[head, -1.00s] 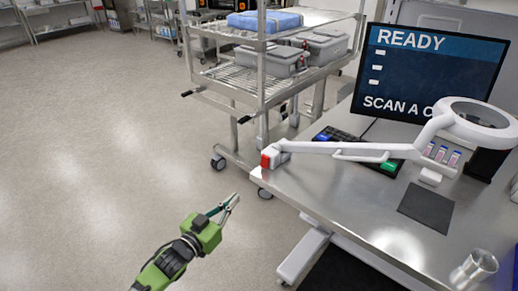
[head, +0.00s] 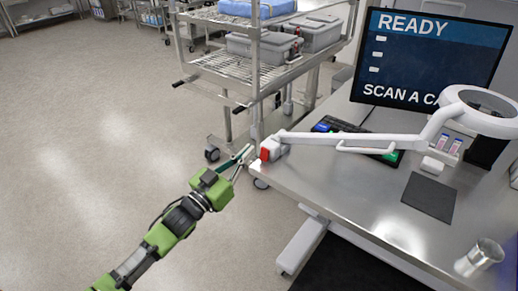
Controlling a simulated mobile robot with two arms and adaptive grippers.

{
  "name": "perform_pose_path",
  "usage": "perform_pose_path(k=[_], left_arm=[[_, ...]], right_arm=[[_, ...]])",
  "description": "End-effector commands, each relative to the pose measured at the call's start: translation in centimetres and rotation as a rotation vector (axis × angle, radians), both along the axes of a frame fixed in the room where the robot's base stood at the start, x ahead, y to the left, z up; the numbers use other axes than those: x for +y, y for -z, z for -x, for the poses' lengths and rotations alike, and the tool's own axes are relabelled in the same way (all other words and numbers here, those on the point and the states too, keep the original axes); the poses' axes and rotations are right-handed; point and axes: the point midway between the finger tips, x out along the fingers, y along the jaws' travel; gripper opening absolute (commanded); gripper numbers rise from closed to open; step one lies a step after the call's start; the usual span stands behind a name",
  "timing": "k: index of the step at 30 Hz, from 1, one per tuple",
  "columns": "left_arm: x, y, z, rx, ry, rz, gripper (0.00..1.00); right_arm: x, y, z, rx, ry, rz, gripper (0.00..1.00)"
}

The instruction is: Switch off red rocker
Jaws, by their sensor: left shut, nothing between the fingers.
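The red rocker (head: 265,154) is on the clamp base of a white magnifier lamp (head: 350,139), at the left corner of the steel table (head: 330,190). It faces left, toward my arm. My left gripper (head: 246,156) is shut and empty. Its fingertips are just left of the red rocker, with a small gap visible in the picture; I cannot tell the exact depth. I cannot tell which way the rocker is tipped. My right gripper is not in view.
A wire cart (head: 232,75) with grey bins stands behind the table corner. The floor at left is clear.

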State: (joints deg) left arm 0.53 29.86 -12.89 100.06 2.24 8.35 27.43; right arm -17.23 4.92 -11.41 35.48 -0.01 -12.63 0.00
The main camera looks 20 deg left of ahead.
Motion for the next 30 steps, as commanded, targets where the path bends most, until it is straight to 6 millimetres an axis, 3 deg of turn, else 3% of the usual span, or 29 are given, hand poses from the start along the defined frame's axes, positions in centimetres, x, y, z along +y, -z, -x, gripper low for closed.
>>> perform_pose_path(k=[9, 12, 17, 30], left_arm=[[-2.3, -1.6, -6.3, -0.002, -0.001, 0.0, 0.0], [-2.1, 0.6, -5.9, 0.008, -0.002, 0.001, 0.0], [-2.0, 2.2, -5.7, 0.003, -0.001, 0.0, 0.0], [-2.0, 2.9, -5.5, 0.001, 0.0, 0.0, 0.0]], right_arm=[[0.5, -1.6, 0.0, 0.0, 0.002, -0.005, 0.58], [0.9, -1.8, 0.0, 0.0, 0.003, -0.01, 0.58], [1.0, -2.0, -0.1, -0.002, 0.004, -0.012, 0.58], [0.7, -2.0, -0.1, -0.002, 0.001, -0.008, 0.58]])
